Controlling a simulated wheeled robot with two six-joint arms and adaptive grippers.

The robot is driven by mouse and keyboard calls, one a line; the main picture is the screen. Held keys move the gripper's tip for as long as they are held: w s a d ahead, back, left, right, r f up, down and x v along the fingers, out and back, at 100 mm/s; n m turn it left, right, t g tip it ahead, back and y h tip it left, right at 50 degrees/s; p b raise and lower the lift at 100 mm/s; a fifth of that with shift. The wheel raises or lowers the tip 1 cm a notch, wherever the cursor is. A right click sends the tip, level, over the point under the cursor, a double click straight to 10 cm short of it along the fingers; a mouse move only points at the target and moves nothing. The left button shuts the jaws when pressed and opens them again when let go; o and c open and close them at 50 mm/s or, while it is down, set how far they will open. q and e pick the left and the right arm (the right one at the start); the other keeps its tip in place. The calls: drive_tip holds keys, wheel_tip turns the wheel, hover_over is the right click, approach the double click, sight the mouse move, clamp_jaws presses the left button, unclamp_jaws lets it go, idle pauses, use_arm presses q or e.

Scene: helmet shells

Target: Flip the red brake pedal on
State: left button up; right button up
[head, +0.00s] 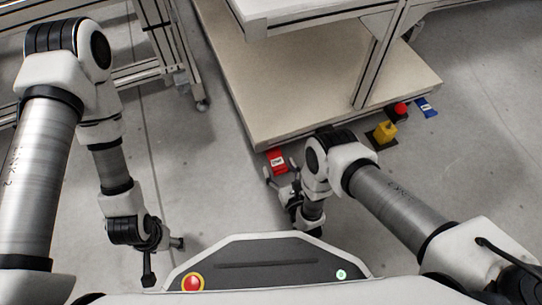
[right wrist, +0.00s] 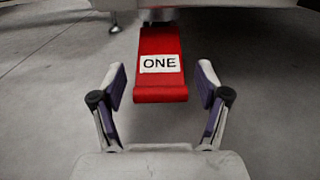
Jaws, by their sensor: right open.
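The red brake pedal (head: 277,161) sits low at the front edge of the shelf unit. In the right wrist view the pedal (right wrist: 160,45) is a red slab with a white "ONE" label, sloping down towards me. My right gripper (head: 280,168) is open just in front of it. In the right wrist view its fingertips (right wrist: 162,78) stand apart on either side of the pedal's lower end, with floor visible between each finger and the pedal. My left gripper (head: 165,262) hangs over the floor at the lower left, fingers spread and empty, far from the pedal.
The beige lower shelf board (head: 300,85) lies just behind the pedal. Another metal frame (head: 185,55) stands at the back left. The floor between my arms is clear.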

drive_tip(key=shift+w, duration=0.2)
drive_tip(key=c, duration=1.4)
drive_tip(key=shift+w+a+f+t+b, duration=0.1)
drive_tip(key=shift+f+t+b, duration=0.35)
drive_tip(key=shift+b, duration=0.25)
drive_tip(key=shift+r, duration=0.15)
drive_tip(key=o, duration=1.4)
drive_tip(key=shift+r, duration=0.1)
